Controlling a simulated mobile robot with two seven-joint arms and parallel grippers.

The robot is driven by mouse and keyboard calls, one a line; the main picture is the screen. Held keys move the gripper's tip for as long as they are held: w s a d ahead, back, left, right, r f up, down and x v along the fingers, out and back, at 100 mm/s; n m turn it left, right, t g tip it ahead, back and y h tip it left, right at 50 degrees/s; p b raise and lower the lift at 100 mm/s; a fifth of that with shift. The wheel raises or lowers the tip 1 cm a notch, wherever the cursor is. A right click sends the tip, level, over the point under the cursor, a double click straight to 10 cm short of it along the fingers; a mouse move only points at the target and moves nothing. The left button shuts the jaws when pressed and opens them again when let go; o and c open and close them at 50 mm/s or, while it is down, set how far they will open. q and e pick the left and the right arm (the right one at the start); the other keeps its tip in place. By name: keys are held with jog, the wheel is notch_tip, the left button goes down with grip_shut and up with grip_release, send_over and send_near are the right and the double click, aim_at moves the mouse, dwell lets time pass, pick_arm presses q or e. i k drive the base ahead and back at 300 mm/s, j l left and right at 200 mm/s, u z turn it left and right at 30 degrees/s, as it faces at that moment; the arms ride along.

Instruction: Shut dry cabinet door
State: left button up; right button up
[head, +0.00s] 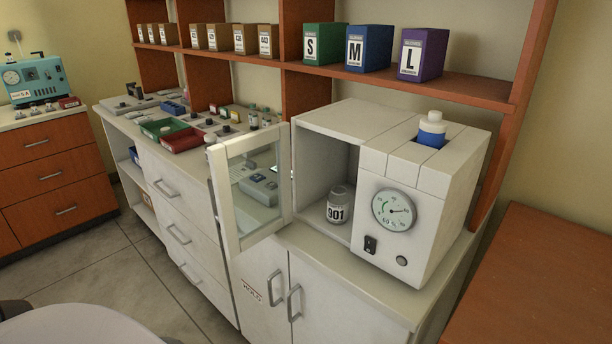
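The dry cabinet (441,205) is a white box on the counter at the right, with a round dial, a switch and a knob on its front. Its glass door (247,193) in a white frame stands wide open, swung out to the left over the counter's front edge. Inside the open chamber stands a grey jar (340,204) labelled 901. Neither of my grippers is in the head view.
A bottle with a blue body and white cap (431,130) sits in the cabinet's top. Red and green trays (181,138) and small items lie on the counter to the left. A shelf above holds S, M and L boxes (369,47).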

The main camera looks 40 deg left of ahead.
aim_at(219, 182)
jog(key=j+z, duration=0.3)
jog(key=j, duration=1.15)
jog(key=j+z, duration=0.3)
jog(key=j, duration=1.15)
jog(key=k+j, duration=0.25)
jog(key=k, duration=0.15)
jog(key=j+z, duration=0.15)
jog(key=j, duration=0.2)
